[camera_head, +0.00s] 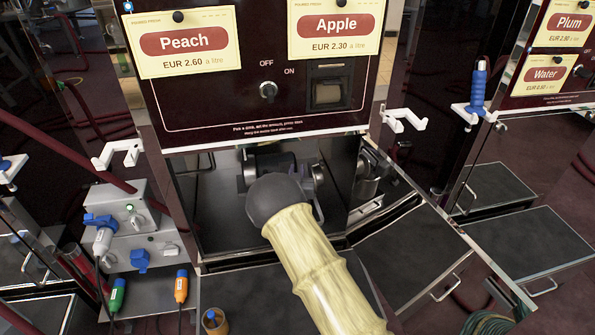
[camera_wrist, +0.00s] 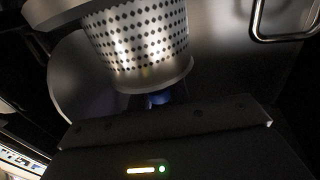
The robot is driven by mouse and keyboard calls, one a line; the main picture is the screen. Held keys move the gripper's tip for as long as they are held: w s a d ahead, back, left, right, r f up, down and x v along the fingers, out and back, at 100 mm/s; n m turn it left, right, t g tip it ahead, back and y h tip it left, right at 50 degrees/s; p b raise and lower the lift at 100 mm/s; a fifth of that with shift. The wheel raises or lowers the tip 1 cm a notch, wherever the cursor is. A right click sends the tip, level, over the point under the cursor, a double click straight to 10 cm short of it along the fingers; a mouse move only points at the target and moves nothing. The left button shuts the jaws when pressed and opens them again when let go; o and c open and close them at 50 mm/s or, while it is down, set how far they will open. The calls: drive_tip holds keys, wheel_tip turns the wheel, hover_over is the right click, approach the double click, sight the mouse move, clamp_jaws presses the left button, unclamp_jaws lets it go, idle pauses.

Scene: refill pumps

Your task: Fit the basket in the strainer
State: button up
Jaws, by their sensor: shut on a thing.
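The basket (camera_wrist: 140,42) is a silvery perforated metal cup, seen close up and tilted at the top of the wrist view. Its plain lower band faces my gripper (camera_wrist: 158,99), which is shut on it; a small blue part shows between them, and the fingertips are mostly hidden. In the head view my own arm covers the gripper and basket, inside the open lower bay of the middle dispenser (camera_head: 215,220). I cannot make out the strainer for sure. A round grey metal surface (camera_wrist: 72,80) lies behind the basket in the wrist view.
Dark and metal pump parts (camera_head: 272,168) sit at the back of the bay. A grey socket box (camera_head: 130,215) with coloured plugs stands at left. An open panel with a handle (camera_head: 445,288) is at right. White hooks (camera_head: 405,120) stick out beside the front.

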drive_tip(key=shift+f+b, duration=1.8)
drive_tip(key=shift+f, duration=0.85)
drive_tip(key=o, duration=0.9)
drive_tip(key=shift+c, duration=0.2)
drive_tip(key=s+p, duration=0.5)
drive_tip(key=s, duration=1.2)
drive_tip(key=shift+s+d, duration=0.15)
drive_tip(key=shift+s, duration=0.05)
